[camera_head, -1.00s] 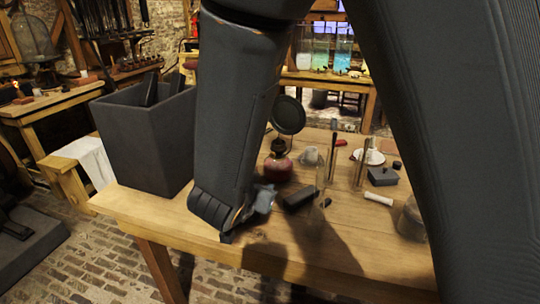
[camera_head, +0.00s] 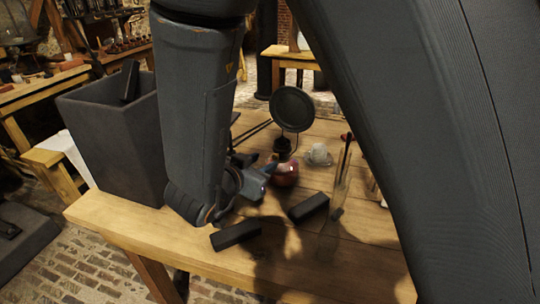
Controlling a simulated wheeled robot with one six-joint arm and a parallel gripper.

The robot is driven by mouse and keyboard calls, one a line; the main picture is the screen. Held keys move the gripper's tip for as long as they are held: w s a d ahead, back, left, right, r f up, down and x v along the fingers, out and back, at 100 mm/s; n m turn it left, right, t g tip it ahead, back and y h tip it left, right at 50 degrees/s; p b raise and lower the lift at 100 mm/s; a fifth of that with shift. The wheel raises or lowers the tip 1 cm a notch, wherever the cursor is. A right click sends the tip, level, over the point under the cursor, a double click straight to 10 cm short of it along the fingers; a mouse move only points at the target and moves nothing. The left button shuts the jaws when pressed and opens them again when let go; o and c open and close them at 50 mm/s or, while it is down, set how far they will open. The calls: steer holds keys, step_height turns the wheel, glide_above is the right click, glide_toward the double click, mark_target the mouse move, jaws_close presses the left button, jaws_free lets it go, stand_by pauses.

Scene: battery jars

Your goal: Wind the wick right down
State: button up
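A small lamp with a red glass base (camera_head: 287,176) stands on the wooden table. Its dark burner (camera_head: 282,147) sits on top, and a round black disc (camera_head: 291,108) rises behind it. The wick and any winding knob are too small or hidden to tell. My gripper (camera_head: 268,170) reaches in from the left, low over the table, with its tip close beside the red base. I cannot tell whether it touches the lamp, or whether its fingers are open or shut. My arm hides the table to the left of it.
Two black blocks lie in front, one near the table's edge (camera_head: 235,235) and one (camera_head: 308,207) to its right. A tall clear glass (camera_head: 341,185) holding a dark rod stands right. A white cup (camera_head: 318,154) is behind. A dark grey bin (camera_head: 110,145) stands left.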

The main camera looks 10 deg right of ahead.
mark_target(275, 156)
steer(key=x, duration=0.6)
steer(key=shift+d, duration=0.2)
jaws_close()
